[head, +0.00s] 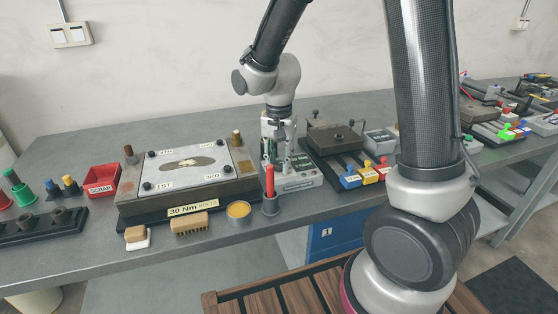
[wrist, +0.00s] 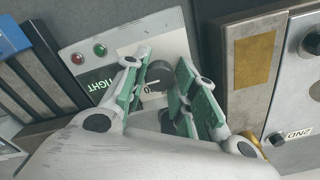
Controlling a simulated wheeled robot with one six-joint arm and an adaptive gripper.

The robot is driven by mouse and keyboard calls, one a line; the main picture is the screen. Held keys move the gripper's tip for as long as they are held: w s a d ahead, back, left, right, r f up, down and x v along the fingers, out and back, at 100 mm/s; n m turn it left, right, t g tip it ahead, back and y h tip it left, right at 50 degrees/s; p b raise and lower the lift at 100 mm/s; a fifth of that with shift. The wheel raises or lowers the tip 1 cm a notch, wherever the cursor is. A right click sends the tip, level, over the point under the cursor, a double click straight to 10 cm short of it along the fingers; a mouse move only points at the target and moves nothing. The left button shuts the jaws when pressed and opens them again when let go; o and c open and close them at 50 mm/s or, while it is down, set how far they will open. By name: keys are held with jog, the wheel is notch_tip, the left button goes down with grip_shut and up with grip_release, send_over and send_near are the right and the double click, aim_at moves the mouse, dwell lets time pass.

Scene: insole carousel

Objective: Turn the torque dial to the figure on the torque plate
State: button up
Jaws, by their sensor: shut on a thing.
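The torque dial (wrist: 159,74) is a dark round knob with a pale pointer line, on a grey box (wrist: 85,62) with a red and a green lamp and a "TIGHT" label. My gripper (wrist: 163,88) is shut on the dial, a green-padded finger on either side. In the head view my gripper (head: 279,142) reaches down to the box (head: 300,184), and the dial is hidden there. Most of the dial's scale is covered by the fingers, so its setting cannot be read. The torque plate (head: 190,210) reads "30 Nm BOLTS" on the front of the large fixture.
The large fixture (head: 128,196) with a white top plate stands close left of the box. A block with coloured handles (head: 345,160) is to the right.

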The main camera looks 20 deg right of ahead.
aim_at(279, 163)
jog(key=o, duration=1)
notch_tip(279, 163, up, 12)
